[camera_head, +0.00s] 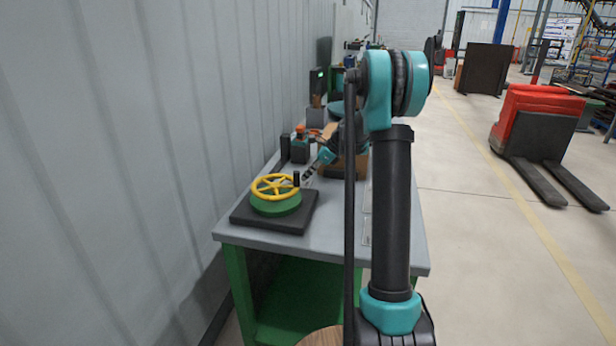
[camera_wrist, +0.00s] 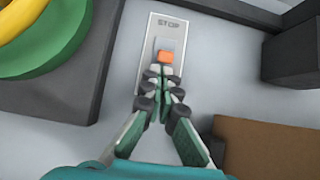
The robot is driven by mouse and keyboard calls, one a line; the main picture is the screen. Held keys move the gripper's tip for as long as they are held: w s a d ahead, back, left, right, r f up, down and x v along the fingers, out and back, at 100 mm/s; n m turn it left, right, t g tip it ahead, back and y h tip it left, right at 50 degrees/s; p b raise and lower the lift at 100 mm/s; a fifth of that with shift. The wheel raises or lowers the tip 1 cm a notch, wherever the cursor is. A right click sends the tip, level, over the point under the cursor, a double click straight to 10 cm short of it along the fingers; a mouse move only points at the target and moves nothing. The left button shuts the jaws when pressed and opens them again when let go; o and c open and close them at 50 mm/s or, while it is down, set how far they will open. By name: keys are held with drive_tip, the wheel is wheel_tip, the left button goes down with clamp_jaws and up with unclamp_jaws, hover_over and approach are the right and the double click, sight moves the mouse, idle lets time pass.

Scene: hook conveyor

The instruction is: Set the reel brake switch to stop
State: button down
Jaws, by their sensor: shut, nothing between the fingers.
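The brake switch shows in the wrist view as a light plate (camera_wrist: 150,60) marked STOP at its top end. An orange switch knob (camera_wrist: 166,57) sits in its slot below the word, and the plate's lower end is hidden behind my fingers. My gripper (camera_wrist: 162,73) is shut and empty, its fingertips at the lower edge of the knob; I cannot tell if they touch it. In the head view my gripper (camera_head: 310,172) is low over the bench, just right of the yellow handwheel (camera_head: 275,185). The switch cannot be made out there.
The handwheel stands on a black base (camera_head: 290,222) on the grey bench (camera_head: 330,235). A brown box (camera_wrist: 262,148) is close at lower right in the wrist view, and a dark block (camera_wrist: 293,55) is at upper right. A wall runs along the bench's left side.

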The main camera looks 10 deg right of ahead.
drive_tip(key=shift+w+a+r+g+h, duration=0.15)
drive_tip(key=shift+a+r+g+h, duration=0.25)
drive_tip(key=shift+h, duration=0.3)
drive_tip(key=shift+w+a+r+g+h, duration=0.25)
drive_tip(key=shift+a+g+h, duration=0.2)
drive_tip(key=shift+h, duration=0.55)
drive_tip(key=h, duration=0.1)
drive_tip(key=a+h, duration=0.1)
drive_tip(key=g+h, duration=0.1)
drive_tip(key=shift+w+a+r, duration=0.3)
drive_tip(key=shift+a+r, duration=0.1)
drive_tip(key=shift+d, duration=0.25)
drive_tip(key=shift+a, duration=0.1)
drive_tip(key=shift+r, duration=0.15)
drive_tip(key=shift+r, duration=0.65)
